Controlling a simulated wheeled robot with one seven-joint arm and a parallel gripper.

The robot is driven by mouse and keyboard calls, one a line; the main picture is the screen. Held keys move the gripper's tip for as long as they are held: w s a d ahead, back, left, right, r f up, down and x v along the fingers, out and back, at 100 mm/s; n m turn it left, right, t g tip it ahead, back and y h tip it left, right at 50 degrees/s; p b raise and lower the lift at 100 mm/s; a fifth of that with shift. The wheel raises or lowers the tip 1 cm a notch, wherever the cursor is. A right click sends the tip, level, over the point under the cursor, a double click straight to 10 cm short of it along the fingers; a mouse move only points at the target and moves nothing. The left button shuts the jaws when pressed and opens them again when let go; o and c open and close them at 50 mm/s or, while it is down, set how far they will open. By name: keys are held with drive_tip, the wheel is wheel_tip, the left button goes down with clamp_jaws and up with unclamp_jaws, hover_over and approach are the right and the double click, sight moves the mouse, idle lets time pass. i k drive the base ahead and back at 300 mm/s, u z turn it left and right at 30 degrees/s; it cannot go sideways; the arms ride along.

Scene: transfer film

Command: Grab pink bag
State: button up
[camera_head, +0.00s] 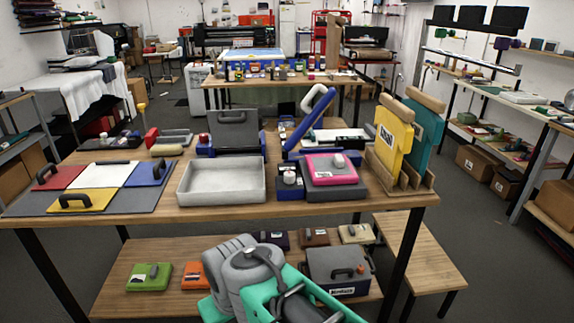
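A pink, flat, rounded item (318,174), which looks like the pink bag, lies on the right half of the front table. It has a white label with dark print on its upper face. A small pale knob-like piece sits at its upper right. It rests on a dark grey box (340,192), beside a dark blue block with a white round top (290,178). My grey and teal arm shows at the bottom centre, in front of and below the tabletop, well apart from the pink item. My gripper's fingers do not show.
The table (225,212) also bears a grey tray (200,183), coloured panels with handles (118,174), a blue angled frame (308,125) and upright yellow (392,137) and teal (424,135) boards in wooden stands. A lower shelf (140,301) holds small packs and a grey case (340,270). A bench (425,250) stands at right.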

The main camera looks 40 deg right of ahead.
sight(325, 169)
drive_tip(key=u, duration=0.1)
drive_tip(key=i, duration=0.6)
drive_tip(key=z, duration=0.65)
drive_tip(key=i, duration=0.45)
drive_tip(key=z, duration=0.5)
